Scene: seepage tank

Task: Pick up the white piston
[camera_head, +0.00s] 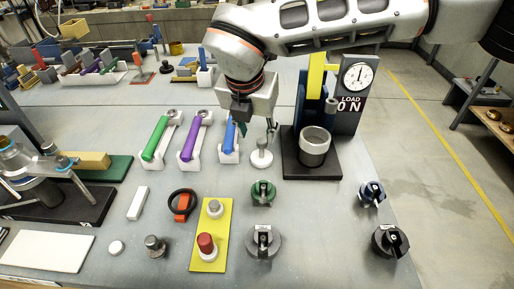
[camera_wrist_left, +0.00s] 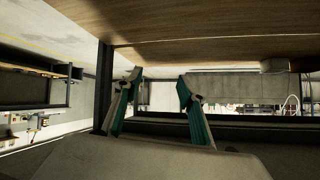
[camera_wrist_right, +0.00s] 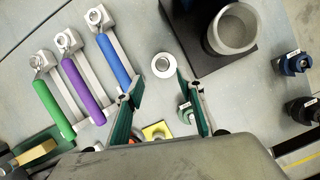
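The white piston (camera_head: 262,158) stands upright on the table, a white disc with a grey stem, just left of the black load stand. In the right wrist view the piston (camera_wrist_right: 162,65) shows from above, just beyond the gap between my fingertips. My right gripper (camera_head: 255,124) is open and empty, pointing down above and slightly left of the piston in the head view. It also shows open in the right wrist view (camera_wrist_right: 157,80). My left gripper (camera_wrist_left: 159,80) is open and empty in the left wrist view, away from the piston; it is out of the head view.
The load stand (camera_head: 291,170) holds a grey cylinder (camera_head: 314,147) close right of the piston. A blue-handled tool (camera_head: 229,142) lies close left. A green valve (camera_head: 263,191) stands in front. Dark knobs (camera_head: 371,193) sit farther right. A yellow plate (camera_head: 208,261) lies nearer.

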